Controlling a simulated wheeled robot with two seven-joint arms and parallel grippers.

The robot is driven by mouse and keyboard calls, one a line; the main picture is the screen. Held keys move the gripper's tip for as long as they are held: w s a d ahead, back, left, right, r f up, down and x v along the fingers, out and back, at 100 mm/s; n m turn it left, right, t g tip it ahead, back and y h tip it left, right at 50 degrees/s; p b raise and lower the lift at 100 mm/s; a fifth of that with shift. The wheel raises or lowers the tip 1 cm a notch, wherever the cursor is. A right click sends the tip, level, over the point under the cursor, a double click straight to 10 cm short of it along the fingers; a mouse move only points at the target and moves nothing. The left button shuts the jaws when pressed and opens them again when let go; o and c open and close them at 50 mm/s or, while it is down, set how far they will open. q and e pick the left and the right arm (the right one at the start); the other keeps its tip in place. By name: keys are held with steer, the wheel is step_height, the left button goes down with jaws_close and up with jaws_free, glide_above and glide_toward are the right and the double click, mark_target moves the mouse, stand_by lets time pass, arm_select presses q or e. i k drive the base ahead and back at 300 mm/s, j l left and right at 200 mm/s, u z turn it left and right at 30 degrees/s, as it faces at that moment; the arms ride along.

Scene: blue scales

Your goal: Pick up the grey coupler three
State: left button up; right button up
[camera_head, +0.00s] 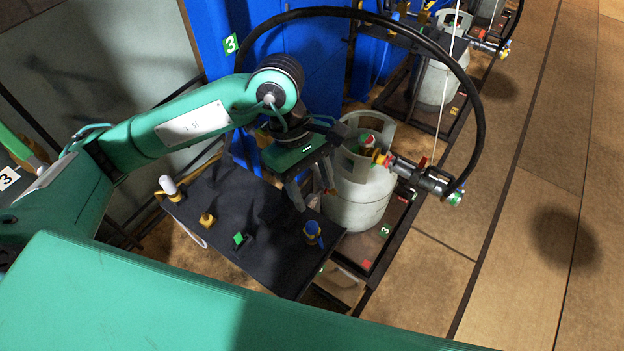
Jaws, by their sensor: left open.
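The grey coupler (428,180) is a dark cylinder with a green end and a small red lever. It is at the end of a thick black hose, at the valve of a pale gas cylinder (357,204) beside a green "3" label. I cannot tell whether it is locked on. My left gripper (313,193) points down, open and apparently empty, left of the cylinder and above the right part of a black shelf (225,185). It is well left of the coupler. My right gripper is not in view.
The shelf holds a white-topped fitting (169,187), a yellow fitting (207,219), a green piece (241,240) and a blue knob (312,231). The black hose (478,95) arches over the cylinder. Another cylinder (436,80) stands behind. The floor at right is clear.

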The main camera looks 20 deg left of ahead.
mark_target(173, 192)
steer(key=k+l, duration=0.1)
steer(key=l, duration=0.3)
steer(key=k+l, duration=0.1)
steer(key=l, duration=0.3)
steer(key=k+l, duration=0.1)
steer(key=l, duration=0.25)
